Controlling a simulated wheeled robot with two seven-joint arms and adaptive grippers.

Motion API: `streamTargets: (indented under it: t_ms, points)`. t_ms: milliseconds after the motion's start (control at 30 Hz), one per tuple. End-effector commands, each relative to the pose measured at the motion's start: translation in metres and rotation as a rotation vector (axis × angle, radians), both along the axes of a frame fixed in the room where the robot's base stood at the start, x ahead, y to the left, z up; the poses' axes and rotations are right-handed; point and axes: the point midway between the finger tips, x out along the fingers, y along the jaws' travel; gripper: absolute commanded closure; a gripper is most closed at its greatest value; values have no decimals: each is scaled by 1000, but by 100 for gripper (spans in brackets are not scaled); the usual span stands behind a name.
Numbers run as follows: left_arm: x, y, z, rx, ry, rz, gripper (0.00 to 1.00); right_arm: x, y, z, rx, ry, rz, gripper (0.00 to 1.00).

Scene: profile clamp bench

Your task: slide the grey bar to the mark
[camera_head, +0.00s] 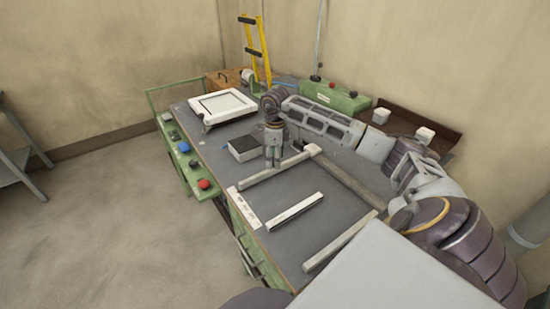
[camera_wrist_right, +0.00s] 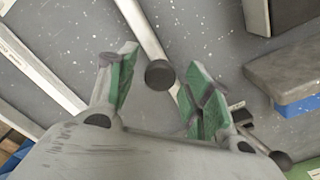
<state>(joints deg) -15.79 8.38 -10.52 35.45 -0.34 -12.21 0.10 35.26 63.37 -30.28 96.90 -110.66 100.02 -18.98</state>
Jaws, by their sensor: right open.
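A pale grey bar (camera_head: 262,179) lies across the bench top, its left end near a white strip with small dark marks (camera_head: 243,208). My right gripper (camera_head: 272,162) is over this bar, fingers pointing down. In the right wrist view the gripper (camera_wrist_right: 160,88) is open, its green pads on either side of a dark round knob (camera_wrist_right: 161,74) at the bar (camera_wrist_right: 143,28). I see a gap between knob and pads; whether the gripper touches the bar I cannot tell. My left gripper is not in view.
A loose pale bar (camera_head: 295,210) lies nearer, then another crosswise bar (camera_head: 340,241). A long rail (camera_head: 345,182) runs along their right ends. A dark box (camera_head: 243,148) stands left of the gripper. A white frame (camera_head: 221,106) lies farther back. Bench top between the bars is clear.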

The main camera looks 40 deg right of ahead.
Motion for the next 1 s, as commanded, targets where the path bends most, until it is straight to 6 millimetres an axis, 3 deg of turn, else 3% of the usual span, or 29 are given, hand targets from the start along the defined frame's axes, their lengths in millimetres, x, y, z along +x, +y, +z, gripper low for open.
streamTargets:
  t_ms: [300, 700, 1000]
  points:
    - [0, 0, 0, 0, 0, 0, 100, 0, 0, -1, 0, 0, 0, 50]
    - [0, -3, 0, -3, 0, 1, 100, 0, 0, -1, 0, 0, 0, 100]
    - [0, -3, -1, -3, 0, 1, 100, -2, 0, -1, -1, -1, 0, 100]
